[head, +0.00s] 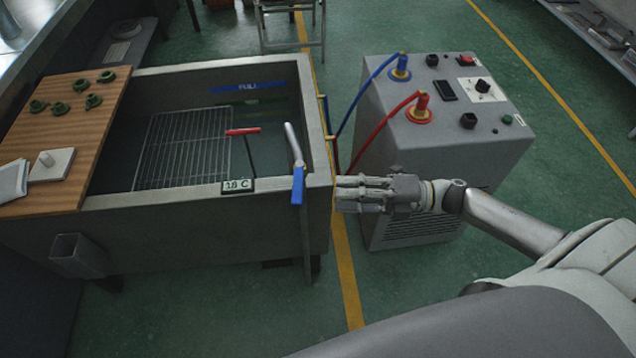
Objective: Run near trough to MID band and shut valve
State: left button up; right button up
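The near trough (205,239) is a grey open tank with a wire rack (182,150) inside. A blue band marked FULL (248,87) is on its far inner wall; I cannot read a MID mark. A blue valve handle (298,186) hangs down over the front right rim, under a curved metal spout (293,143). A small display (238,185) on the front rim appears to read 18 C. My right gripper (338,193) is just right of the valve handle, apart from it, its fingers pointing left; their opening is unclear. My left gripper is not in view.
A grey chiller unit (440,135) with blue and red hoses stands right of the trough. A wooden board (62,130) with green pieces and a white block lies across the trough's left end. A red-handled rod (243,131) stands in the trough.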

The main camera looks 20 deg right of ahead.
aim_at(297, 191)
jog(key=shift+p+x, duration=1.05)
jog(key=shift+x, duration=4.25)
grip_shut()
jog(key=shift+f, duration=0.1)
